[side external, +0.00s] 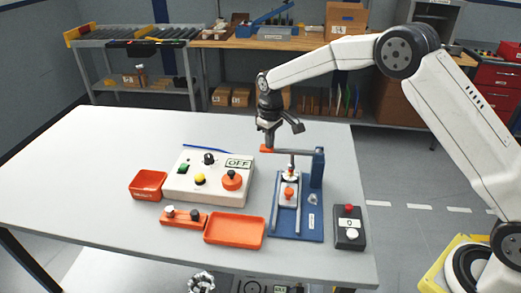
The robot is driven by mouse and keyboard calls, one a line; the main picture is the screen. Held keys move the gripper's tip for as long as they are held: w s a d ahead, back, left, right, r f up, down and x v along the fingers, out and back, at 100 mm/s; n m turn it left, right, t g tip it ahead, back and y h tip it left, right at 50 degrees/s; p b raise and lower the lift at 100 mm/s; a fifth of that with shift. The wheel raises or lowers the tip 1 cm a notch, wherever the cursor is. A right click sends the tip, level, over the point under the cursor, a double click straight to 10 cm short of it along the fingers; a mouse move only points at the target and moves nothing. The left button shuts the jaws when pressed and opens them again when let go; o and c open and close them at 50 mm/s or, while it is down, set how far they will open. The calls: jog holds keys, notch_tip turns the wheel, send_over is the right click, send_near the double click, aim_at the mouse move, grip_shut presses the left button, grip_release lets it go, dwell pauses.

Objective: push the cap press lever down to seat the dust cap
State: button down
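The cap press (318,168) is a blue stand at the right of the table. Its grey lever (293,152) runs about level to the left and ends in an orange grip (266,149). My gripper (269,141) points down right at the orange grip; I cannot tell whether it touches it. A light block with an orange top (289,192) sits on the press base, in front of the plunger (291,172). I cannot make out the dust cap for certain.
A control box (210,178) with coloured knobs and an "OFF" display stands left of the press. A dark button box (349,228) is at right. The table's left side is clear.

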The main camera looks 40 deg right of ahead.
jog(key=shift+s+f, duration=0.2)
jog(key=shift+f, duration=0.35)
jog(key=shift+r, duration=0.15)
notch_tip(320, 180, up, 10)
jog(key=shift+w, duration=0.15)
dwell(1.4)
dwell(0.7)
jog(key=s+d+f+m+t, duration=0.1)
jog(key=s+f, duration=0.2)
jog(key=s, duration=1.1)
jog(key=s+d+f+m+t, duration=0.1)
jog(key=s+f+m, duration=0.1)
jog(key=s, duration=1.2)
jog(key=shift+s+d+f+t, duration=0.25)
jog(key=shift+f+t, duration=0.05)
jog(key=shift+f, duration=0.55)
